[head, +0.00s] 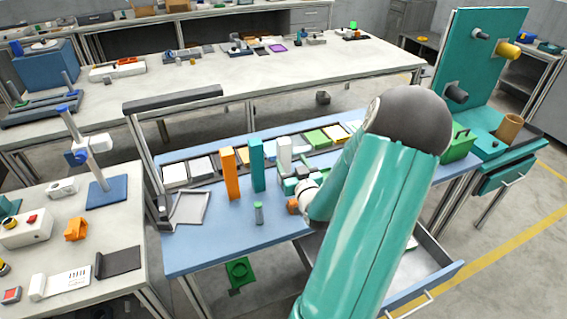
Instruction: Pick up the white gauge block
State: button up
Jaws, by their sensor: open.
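The white gauge block (284,152) stands upright on the blue bench top, to the right of a teal block (257,164) and an orange block (228,173). My gripper (291,175) is open, low over the bench at the foot of the white block. Its fingers overlap the block's lower part in the picture. I cannot tell whether the block is between them or just behind them. My arm hides the bench to the right of the gripper.
A small grey-green cylinder (258,213) and a small orange-brown piece (293,205) stand in front of the gripper. Behind the blocks runs a row of coloured tiles (318,139). An empty grey tray (187,208) lies at left.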

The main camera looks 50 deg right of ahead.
aim_at(286, 151)
jog(key=x, duration=1)
jog(key=shift+d+r, duration=0.15)
jog(key=shift+r, duration=0.2)
grip_shut()
